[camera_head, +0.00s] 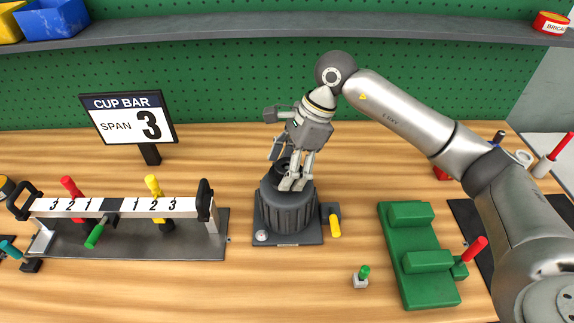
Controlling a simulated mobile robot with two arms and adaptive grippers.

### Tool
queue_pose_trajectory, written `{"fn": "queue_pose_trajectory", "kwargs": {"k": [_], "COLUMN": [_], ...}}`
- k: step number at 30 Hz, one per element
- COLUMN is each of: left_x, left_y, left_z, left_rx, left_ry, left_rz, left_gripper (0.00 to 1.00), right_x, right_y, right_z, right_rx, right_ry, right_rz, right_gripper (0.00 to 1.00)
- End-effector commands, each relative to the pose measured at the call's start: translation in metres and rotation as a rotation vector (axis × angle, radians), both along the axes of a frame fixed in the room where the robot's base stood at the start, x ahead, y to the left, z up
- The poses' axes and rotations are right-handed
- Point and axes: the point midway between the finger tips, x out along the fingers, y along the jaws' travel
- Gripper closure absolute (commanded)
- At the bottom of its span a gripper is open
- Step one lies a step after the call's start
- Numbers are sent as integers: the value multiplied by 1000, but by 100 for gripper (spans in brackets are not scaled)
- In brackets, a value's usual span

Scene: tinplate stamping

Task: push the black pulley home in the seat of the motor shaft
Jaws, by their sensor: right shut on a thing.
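The dark grey ribbed motor (287,211) stands upright on a dark base plate at the middle of the bench. My right gripper (285,176) reaches down over the motor's top from the upper right, its fingers shut on the black pulley (283,167). The pulley is at the top of the motor, partly hidden by the fingers. The motor shaft and its seat are hidden, so I cannot tell how deep the pulley sits. My left gripper is not in view.
A numbered cup bar (130,207) stands at left, below a sign (129,118) reading "CUP BAR SPAN 3". A yellow-handled part (333,219) is right of the motor. A green fixture (417,254) and a small green-topped part (362,276) lie further right. The front bench is mostly clear.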

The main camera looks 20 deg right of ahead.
Motion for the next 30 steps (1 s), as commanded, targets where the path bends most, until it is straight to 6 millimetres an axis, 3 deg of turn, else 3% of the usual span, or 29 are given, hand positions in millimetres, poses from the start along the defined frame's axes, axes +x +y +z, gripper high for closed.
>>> {"fn": "queue_pose_trajectory", "kwargs": {"k": [14,15,21,30], "left_x": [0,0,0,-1], "left_y": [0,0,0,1], "left_z": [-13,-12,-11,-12], "left_rx": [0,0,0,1], "left_ry": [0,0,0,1], "left_rz": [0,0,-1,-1], "left_gripper": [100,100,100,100], "right_x": [0,0,0,0], "right_y": [0,0,0,0], "right_z": [-12,-11,-11,-12], "right_rx": [2,2,1,-1], "right_ry": [-2,-3,-2,1], "right_rz": [0,0,-1,-1], "right_gripper": [76,29,6,6]}}
